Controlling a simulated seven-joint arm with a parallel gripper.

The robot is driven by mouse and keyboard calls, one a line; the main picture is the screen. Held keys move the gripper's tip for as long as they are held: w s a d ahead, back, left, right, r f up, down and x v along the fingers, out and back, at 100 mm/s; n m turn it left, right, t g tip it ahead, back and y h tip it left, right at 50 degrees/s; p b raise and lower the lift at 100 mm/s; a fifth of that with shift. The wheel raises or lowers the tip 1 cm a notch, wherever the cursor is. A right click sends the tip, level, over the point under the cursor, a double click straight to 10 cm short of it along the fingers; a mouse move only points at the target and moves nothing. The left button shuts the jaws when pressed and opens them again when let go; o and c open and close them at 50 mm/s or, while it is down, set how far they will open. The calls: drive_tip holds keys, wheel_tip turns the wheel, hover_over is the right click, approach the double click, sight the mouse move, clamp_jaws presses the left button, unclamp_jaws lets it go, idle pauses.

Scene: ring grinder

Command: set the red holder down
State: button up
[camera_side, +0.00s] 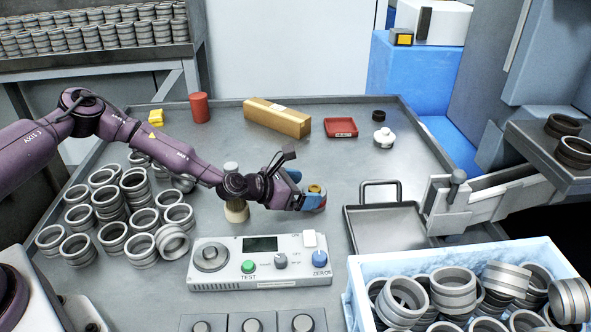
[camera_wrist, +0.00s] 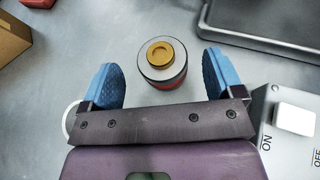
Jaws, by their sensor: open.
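The red holder (camera_wrist: 165,83) stands on the grey table in the wrist view, seen from above. It has a red side, a pale top ring and a gold centre piece. My gripper (camera_wrist: 159,70) is open, with one blue finger on each side of the holder and a visible gap to both. In the side view, my gripper (camera_side: 311,198) is low over the middle of the table. The holder's gold top (camera_side: 316,188) shows between the fingers there; its lower part is mostly hidden by them.
A control box (camera_side: 262,264) lies in front of my gripper. A metal tray (camera_side: 390,232) is to its right, and a blue bin (camera_side: 360,300) of rings is at front right. Stacked rings (camera_side: 108,200) stand left. A cardboard box (camera_side: 277,117) and red tray (camera_side: 341,128) lie behind.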

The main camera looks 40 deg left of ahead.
drive_tip(key=v, duration=0.3)
drive_tip(key=shift+s+a+r, duration=0.1)
drive_tip(key=shift+s+a, duration=0.05)
drive_tip(key=s+d+r+m+g, duration=0.3)
drive_tip(key=s+r+m+g, duration=0.15)
drive_tip(key=r+m, duration=0.5)
drive_tip(key=s+a+r+m+y, duration=0.1)
drive_tip(key=s+a+r+m, duration=0.1)
drive_tip(key=s+r+m, duration=0.4)
drive_tip(key=s+a+r+m+g+y, duration=0.1)
drive_tip(key=s+r+m, duration=0.6)
drive_tip(key=s, duration=0.7)
drive_tip(key=s+a+r+m+g+y, duration=0.1)
drive_tip(key=s+a+r+m+y, duration=0.2)
drive_tip(key=s+a+r+m, duration=0.2)
drive_tip(key=s+r+m, duration=0.2)
drive_tip(key=s+m, duration=0.2)
drive_tip(key=s, duration=0.1)
drive_tip(key=shift+a+r+g, duration=0.1)
drive_tip(key=shift+r+g, duration=0.1)
drive_tip(key=shift+g, duration=0.05)
